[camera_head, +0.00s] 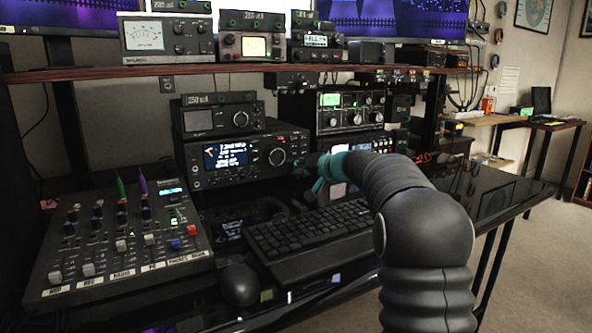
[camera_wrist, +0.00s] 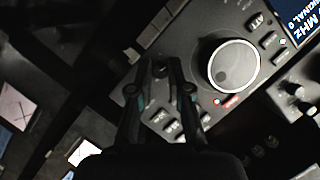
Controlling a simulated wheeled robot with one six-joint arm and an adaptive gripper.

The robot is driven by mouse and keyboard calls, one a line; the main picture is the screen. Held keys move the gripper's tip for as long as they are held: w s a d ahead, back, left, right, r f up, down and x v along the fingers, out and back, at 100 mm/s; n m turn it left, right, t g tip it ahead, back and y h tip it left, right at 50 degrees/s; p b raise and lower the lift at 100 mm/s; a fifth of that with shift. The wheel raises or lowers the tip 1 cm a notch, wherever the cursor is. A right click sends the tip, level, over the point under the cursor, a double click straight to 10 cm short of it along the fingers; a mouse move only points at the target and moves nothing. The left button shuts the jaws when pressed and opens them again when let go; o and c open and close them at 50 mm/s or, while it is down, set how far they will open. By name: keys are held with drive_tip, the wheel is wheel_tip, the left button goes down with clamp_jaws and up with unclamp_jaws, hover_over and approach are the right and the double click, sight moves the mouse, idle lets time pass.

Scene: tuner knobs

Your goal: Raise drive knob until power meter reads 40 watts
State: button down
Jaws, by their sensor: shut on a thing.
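The black radio (camera_head: 250,152) has a lit display and a large tuning knob (camera_head: 277,157). The same large knob (camera_wrist: 234,66) fills the right of the wrist view. My gripper (camera_wrist: 161,72) is shut on a small dark knob (camera_wrist: 160,69) on the radio's front panel, left of the large knob in that view; its label is not readable. In the head view my gripper (camera_head: 312,172) is at the radio's lower right corner and hides the small knob. A needle meter (camera_head: 144,36) stands on the upper shelf; I cannot read any watts figure.
A keyboard (camera_head: 305,232) lies on the desk below my arm. A mixer (camera_head: 118,240) is at left, with a mouse (camera_head: 239,286) beside it. The wooden shelf (camera_head: 110,75) and more equipment (camera_head: 350,110) stand close above and behind.

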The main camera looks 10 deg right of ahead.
drive_tip(key=shift+f, duration=0.1)
drive_tip(key=shift+d+f+m+y+b, duration=0.15)
drive_tip(key=shift+m+y+b, duration=0.45)
drive_tip(key=shift+b, duration=0.6)
drive_tip(key=shift+m+t+y+b, duration=0.4)
drive_tip(key=shift+m+y+b, duration=0.4)
drive_tip(key=shift+m+b, duration=1)
drive_tip(key=c, duration=1.1)
unclamp_jaws()
drive_tip(key=v, duration=1.2)
